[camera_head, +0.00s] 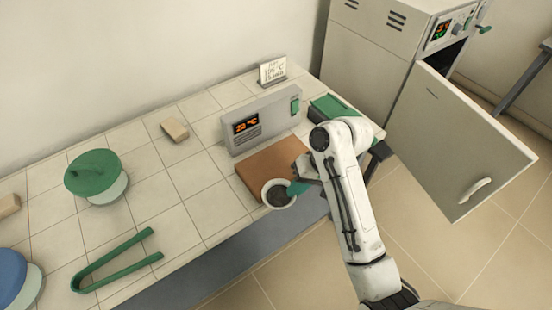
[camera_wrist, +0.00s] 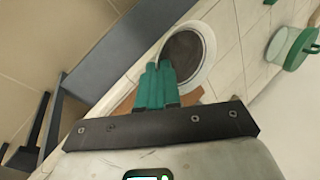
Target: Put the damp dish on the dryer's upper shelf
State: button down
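The dish (camera_head: 277,195) is a small white bowl with dark grey contents. It is upright at the front right corner of a brown board (camera_head: 262,170), and I cannot tell whether it is lifted. My gripper (camera_head: 295,187) is at its right rim. In the wrist view, the dish (camera_wrist: 190,52) lies just beyond my teal fingertips (camera_wrist: 158,66), which are close together and overlap its rim, seemingly pinching it. The dryer (camera_head: 375,55) is the large grey cabinet at the back right. Its door (camera_head: 455,140) stands wide open and hides most of the inside, so I cannot see the upper shelf.
A grey box with a red display (camera_head: 262,122) stands behind the board, with a sign (camera_head: 272,70) behind it. A green-lidded pot (camera_head: 95,177), green tongs (camera_head: 110,262) and a beige block (camera_head: 174,130) are on the tiled bench. The open door juts over clear floor.

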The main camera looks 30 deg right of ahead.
jog(key=s+d+r+m+t, duration=0.2)
jog(key=d+r+m, duration=0.25)
jog(key=r, duration=0.25)
jog(key=b, duration=0.2)
send_over(286, 164)
jog(key=s+d, duration=0.1)
jog(key=s, duration=0.1)
jog(key=shift+n+h, duration=0.25)
jog(key=shift+h, duration=0.15)
notch_tip(286, 164, down, 8)
jog(key=shift+s+d+f, duration=0.1)
jog(key=shift+d+f, duration=0.05)
jog(key=shift+f, duration=0.05)
jog(key=shift+w+d+f+p, duration=0.1)
jog(key=shift+w+f+p, duration=0.3)
jog(key=shift+f, duration=1.65)
jog(key=shift+f, duration=0.15)
jog(key=c, duration=1.3)
grip_release()
jog(key=shift+c, duration=0.2)
